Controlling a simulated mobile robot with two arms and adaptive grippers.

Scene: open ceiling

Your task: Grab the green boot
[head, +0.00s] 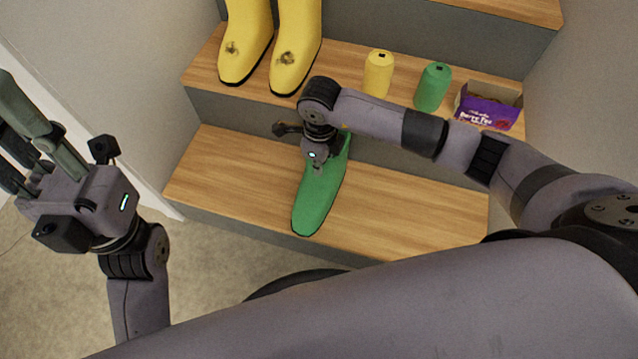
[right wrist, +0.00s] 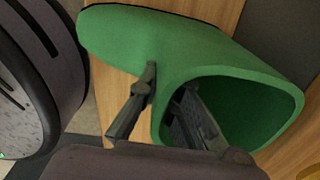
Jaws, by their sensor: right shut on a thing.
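The green boot (head: 318,200) stands on the lower wooden step in the head view, with its toe towards me. In the right wrist view the boot (right wrist: 150,45) shows its foot at the upper left and its open shaft at the right. My right gripper (head: 322,165) is at the boot's top. In the right wrist view the gripper (right wrist: 170,88) has one finger outside the shaft and the other inside the opening, shut on the boot's wall. My left gripper (head: 14,142) is open and empty at the left, away from the boot, with its fingertips near the picture edge.
On the step above stand two yellow boots (head: 272,45), a yellow can (head: 378,73), a green can (head: 433,88) and a purple box (head: 489,106). The lower step (head: 405,205) is clear beside the boot. Walls flank the stairs.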

